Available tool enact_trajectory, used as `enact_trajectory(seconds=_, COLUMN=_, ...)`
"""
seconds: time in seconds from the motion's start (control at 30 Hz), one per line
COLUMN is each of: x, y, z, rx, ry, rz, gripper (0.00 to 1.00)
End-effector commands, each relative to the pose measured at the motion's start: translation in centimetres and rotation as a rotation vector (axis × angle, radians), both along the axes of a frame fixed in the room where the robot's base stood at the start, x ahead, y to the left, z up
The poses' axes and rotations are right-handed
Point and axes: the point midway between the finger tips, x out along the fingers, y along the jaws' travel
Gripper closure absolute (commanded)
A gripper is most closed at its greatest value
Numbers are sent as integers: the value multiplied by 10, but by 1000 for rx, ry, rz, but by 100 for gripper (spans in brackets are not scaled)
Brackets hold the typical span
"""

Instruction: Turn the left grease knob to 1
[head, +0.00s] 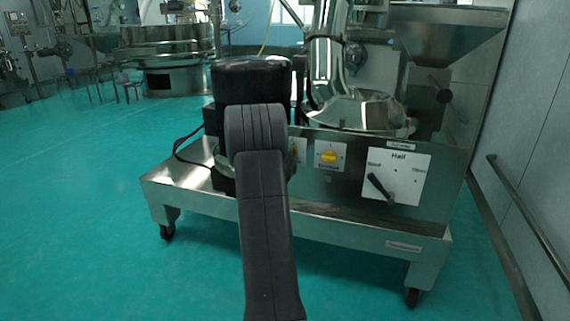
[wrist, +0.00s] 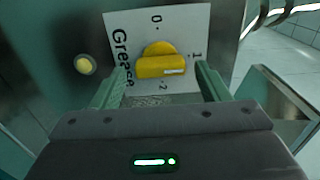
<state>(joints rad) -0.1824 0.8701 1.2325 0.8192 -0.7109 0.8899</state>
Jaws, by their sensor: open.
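In the wrist view a yellow grease knob (wrist: 160,64) sits on a white plate (wrist: 180,25) marked Grease, with 0, 1 and 2 around it. Its bar lies crosswise, and the end with the white mark faces right, toward the 1. My gripper (wrist: 161,72) is open, with one green finger on each side of the knob and a visible gap at both ends. In the head view my arm hides the gripper and most of the left plate (head: 297,150); a second yellow knob (head: 328,157) shows to its right.
A round yellow button (wrist: 85,64) is left of the plate in the wrist view. The machine stands on a wheeled metal base (head: 330,220), near a wall rail (head: 525,225).

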Motion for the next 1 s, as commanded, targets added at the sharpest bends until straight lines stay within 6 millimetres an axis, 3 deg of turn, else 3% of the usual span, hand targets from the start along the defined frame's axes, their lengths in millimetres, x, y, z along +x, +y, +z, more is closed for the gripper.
enact_trajectory(seconds=0.6, x=-110, y=36, z=1, rx=0, ry=2, rz=2, gripper=31)
enact_trajectory(seconds=0.8, x=-125, y=40, z=0, rx=0, ry=0, rz=0, gripper=31)
enact_trajectory(seconds=1.0, x=-127, y=41, z=0, rx=0, ry=0, rz=-1, gripper=31)
